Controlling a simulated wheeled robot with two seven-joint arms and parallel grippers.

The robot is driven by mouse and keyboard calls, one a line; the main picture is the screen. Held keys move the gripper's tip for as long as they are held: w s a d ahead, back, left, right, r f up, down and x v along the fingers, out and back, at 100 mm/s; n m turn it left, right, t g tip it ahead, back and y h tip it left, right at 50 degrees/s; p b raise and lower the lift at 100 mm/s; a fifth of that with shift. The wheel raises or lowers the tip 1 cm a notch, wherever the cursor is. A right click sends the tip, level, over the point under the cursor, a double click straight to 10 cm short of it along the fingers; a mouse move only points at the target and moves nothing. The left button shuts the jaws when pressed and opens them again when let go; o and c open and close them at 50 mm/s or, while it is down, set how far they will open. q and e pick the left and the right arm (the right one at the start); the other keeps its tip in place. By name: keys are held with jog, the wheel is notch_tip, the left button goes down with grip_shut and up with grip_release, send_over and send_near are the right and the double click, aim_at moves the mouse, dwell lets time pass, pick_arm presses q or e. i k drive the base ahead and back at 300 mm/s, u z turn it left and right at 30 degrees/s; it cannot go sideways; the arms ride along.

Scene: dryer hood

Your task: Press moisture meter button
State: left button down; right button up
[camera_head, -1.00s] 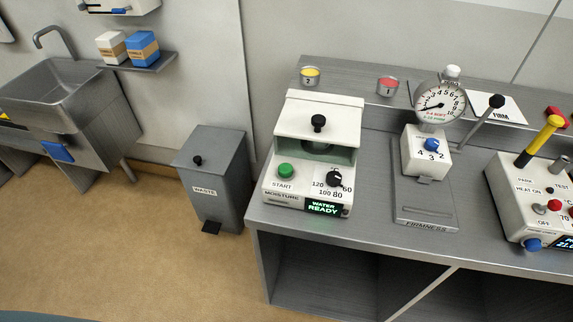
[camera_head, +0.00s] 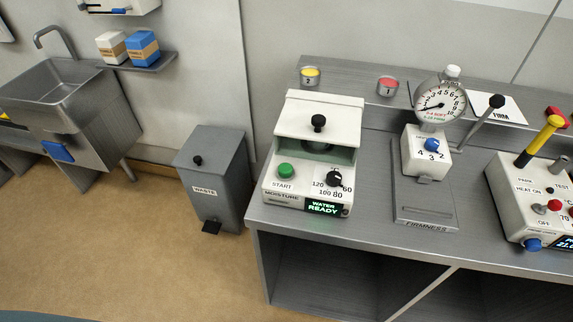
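The moisture meter (camera_head: 280,196) is a white box at the left end of the grey bench. Its round green START button (camera_head: 286,170) is on the left of its front panel. A black dial (camera_head: 334,179) with numbers is to the right of the button. The green display (camera_head: 325,207) reads "WATER READY". Its white lid (camera_head: 318,122) has a black knob on top, and a dark gap shows below the lid. Neither of my grippers is in view.
The firmness tester (camera_head: 426,150) stands right of the meter, with a lever. A white control box (camera_head: 520,205) with a yellow-handled lever is farther right. Yellow and red cups (camera_head: 387,86) stand behind. A grey waste bin (camera_head: 213,180) and a sink (camera_head: 62,90) are left of the bench (camera_head: 300,226).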

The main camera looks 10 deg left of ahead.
aim_at(285, 170)
jog(key=k, duration=0.5)
jog(key=z, duration=1.7)
jog(key=i, duration=0.95)
jog(key=u, duration=1.85)
